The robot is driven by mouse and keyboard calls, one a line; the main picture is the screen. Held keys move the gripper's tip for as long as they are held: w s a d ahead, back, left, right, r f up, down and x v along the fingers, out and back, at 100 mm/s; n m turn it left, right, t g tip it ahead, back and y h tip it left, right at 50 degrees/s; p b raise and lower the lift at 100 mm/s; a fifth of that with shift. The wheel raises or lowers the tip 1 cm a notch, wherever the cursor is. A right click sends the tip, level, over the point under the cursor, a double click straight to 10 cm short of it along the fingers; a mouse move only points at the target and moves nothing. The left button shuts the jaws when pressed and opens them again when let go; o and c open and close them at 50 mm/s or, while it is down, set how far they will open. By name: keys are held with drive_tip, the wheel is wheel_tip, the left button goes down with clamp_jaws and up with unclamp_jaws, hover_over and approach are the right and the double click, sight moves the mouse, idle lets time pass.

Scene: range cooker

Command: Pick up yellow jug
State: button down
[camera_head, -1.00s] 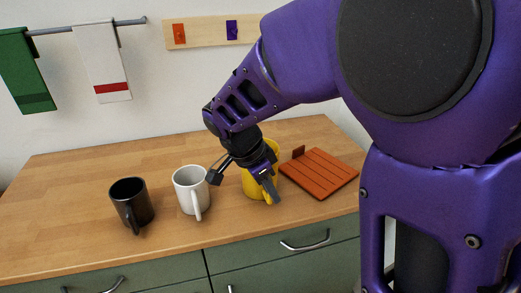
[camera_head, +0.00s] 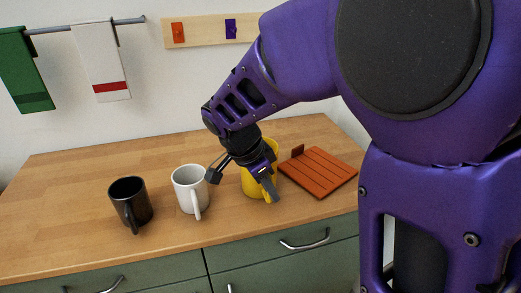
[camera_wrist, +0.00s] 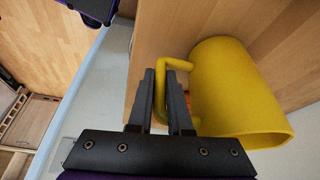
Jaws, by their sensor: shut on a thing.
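The yellow jug (camera_head: 252,186) stands on the wooden counter, partly hidden behind my gripper in the head view. In the wrist view the yellow jug (camera_wrist: 228,90) lies to the right of the fingers, with its handle (camera_wrist: 160,92) between them. My gripper (camera_wrist: 166,75) is shut on the jug's handle. In the head view my gripper (camera_head: 268,188) is at the front of the jug. The jug appears upright on the counter; whether it touches the surface is hard to tell.
A white mug (camera_head: 188,190) stands just left of the jug, and a black mug (camera_head: 131,203) farther left. A red-orange slatted board (camera_head: 320,174) lies close on the right. Towels hang on the wall rail. The back left counter is clear.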

wheel_tip(320, 180, up, 10)
drive_tip(key=shift+r+p, duration=0.1)
drive_tip(key=shift+p, duration=0.85)
drive_tip(key=shift+s, duration=0.1)
idle(0.8)
